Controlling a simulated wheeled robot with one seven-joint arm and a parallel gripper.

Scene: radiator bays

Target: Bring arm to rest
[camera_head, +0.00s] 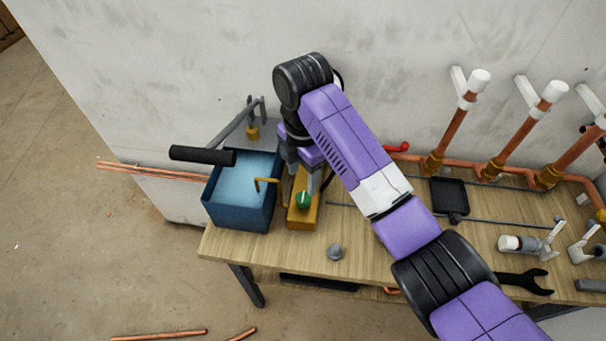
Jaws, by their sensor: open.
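My arm is purple and black and reaches from the lower right across the workbench (285,254) to its back left. My gripper (305,188) points down over a yellow-orange block (301,220), with its fingers apart. A small green round piece (303,200) shows at the block, close below the fingers. I cannot tell whether the fingers touch it. The arm's wrist hides part of the block's far end and the wall behind.
A blue bin (240,204) stands left of the block, with a black-handled tool (203,155) above it. A grey ball-like piece (335,252) lies near the bench's front edge. Upright copper pipes (450,135), a black tray (449,195), valves (525,243) and a wrench (525,282) are on the right.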

